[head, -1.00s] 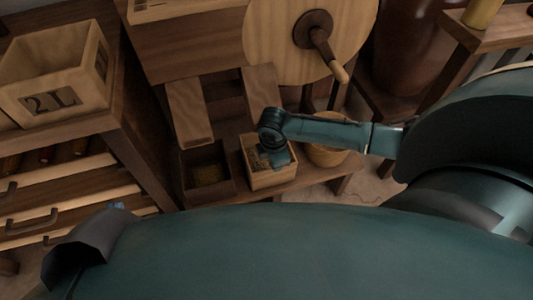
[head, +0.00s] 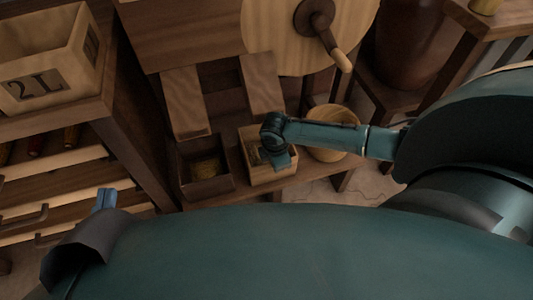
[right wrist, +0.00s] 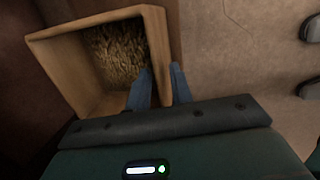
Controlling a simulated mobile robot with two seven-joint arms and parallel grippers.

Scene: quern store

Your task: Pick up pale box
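The pale box (head: 273,177) is a small open wooden box on the low shelf, between a dark box and a round tub. In the right wrist view the pale box (right wrist: 60,52) holds grain-like stuff (right wrist: 118,52). My right gripper (right wrist: 161,72) has one blue finger inside the box and one outside, close against both faces of its right wall; it looks shut on that wall. In the head view its wrist hides part of the box. My left gripper (head: 106,198) is at the lower left, away from the box, its blue fingertips partly hidden behind my arm; their gap is unclear.
The dark box (head: 207,182) stands just left of the pale box, the round tub (head: 334,151) just right. A large wheel (head: 275,35) with a crank handle is behind. A crate marked 2L (head: 42,85) stands on the left cabinet. Floor (head: 375,185) shows at the right.

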